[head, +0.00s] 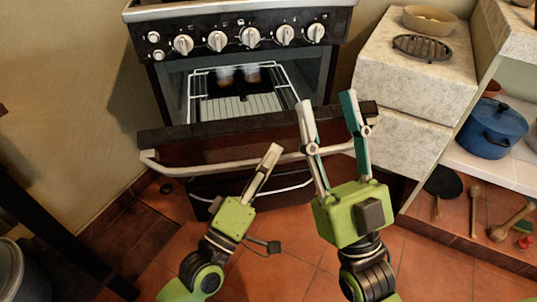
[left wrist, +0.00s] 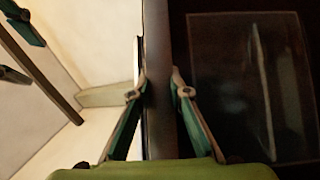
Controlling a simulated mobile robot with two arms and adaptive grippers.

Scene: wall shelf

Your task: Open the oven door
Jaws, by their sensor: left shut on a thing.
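The oven (head: 155,90) stands at top centre in the head view. Its door (head: 205,130) is partly open, with the top edge tilted out and the lit inside and wire rack visible above it. A pale metal handle (head: 190,165) runs along the door's front. My left gripper (head: 272,156) is shut on the handle right of its middle. In the left wrist view, a dark bar (left wrist: 158,85) lies between its fingers, beside a dark panel with a glass window (left wrist: 250,90). My right gripper (head: 327,101) is open and empty, its fingers spread in front of the door's right part.
Stone-topped cabinets (head: 385,95) stand right of the oven, carrying a bowl (head: 430,18) and a dark trivet (head: 422,47). A blue pot (head: 490,128) and utensils sit on shelves at the right. Tiled floor (head: 300,265) is open in front.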

